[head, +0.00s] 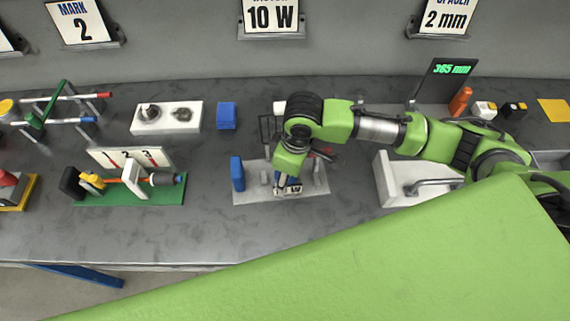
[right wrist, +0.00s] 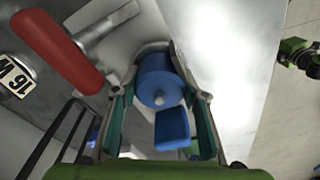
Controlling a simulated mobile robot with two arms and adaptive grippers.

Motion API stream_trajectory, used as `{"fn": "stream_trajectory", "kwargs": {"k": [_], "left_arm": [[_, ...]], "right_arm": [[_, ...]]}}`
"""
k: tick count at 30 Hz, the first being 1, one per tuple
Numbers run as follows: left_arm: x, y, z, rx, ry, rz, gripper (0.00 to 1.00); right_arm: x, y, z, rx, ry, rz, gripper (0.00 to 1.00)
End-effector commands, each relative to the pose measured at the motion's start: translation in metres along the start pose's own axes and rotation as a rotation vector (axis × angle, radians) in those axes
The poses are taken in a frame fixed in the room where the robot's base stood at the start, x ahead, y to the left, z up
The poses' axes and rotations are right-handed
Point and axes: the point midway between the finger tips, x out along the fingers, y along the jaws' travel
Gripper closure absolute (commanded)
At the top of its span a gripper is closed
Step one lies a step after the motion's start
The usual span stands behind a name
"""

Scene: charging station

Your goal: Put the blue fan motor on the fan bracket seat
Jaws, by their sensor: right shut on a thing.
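The blue fan motor (right wrist: 157,82), a blue cylinder with a grey shaft end, sits between the fingers of my right gripper (right wrist: 162,92) in the right wrist view. The gripper is shut on it. In the head view my right gripper (head: 287,181) points down over a light grey plate (head: 252,195), with a little blue showing at its fingers. The fan bracket seat is largely hidden by the gripper and motor, so I cannot tell whether the motor touches it. A blue block (right wrist: 171,127) shows beside the motor. My left gripper is not in view.
A blue upright block (head: 237,173) stands on the plate's left side. A red handle (right wrist: 55,45) is close to the gripper. A green board (head: 120,192) lies left and a white fixture (head: 395,181) right. A blue box (head: 227,115) is behind.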

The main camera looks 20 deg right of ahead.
Motion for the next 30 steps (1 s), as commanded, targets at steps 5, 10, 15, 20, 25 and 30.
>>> {"fn": "stream_trajectory", "kwargs": {"k": [5,10,15,20,25,30], "left_arm": [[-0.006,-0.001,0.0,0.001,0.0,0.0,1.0],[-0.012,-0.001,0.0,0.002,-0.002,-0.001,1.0],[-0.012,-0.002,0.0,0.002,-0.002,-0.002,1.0],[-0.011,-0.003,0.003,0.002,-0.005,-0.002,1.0],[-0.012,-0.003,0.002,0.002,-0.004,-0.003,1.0],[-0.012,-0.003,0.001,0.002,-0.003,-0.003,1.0]], "right_arm": [[-0.001,0.019,-0.011,0.003,0.0,0.001,0.87],[0.01,0.03,-0.016,0.001,-0.003,-0.003,0.87],[0.019,0.029,-0.014,0.0,-0.004,-0.002,0.96],[0.02,0.029,-0.013,0.0,-0.007,-0.003,0.49],[0.019,0.029,-0.014,0.0,-0.004,-0.001,0.43],[0.018,0.03,-0.014,0.0,-0.002,0.0,0.43]]}}
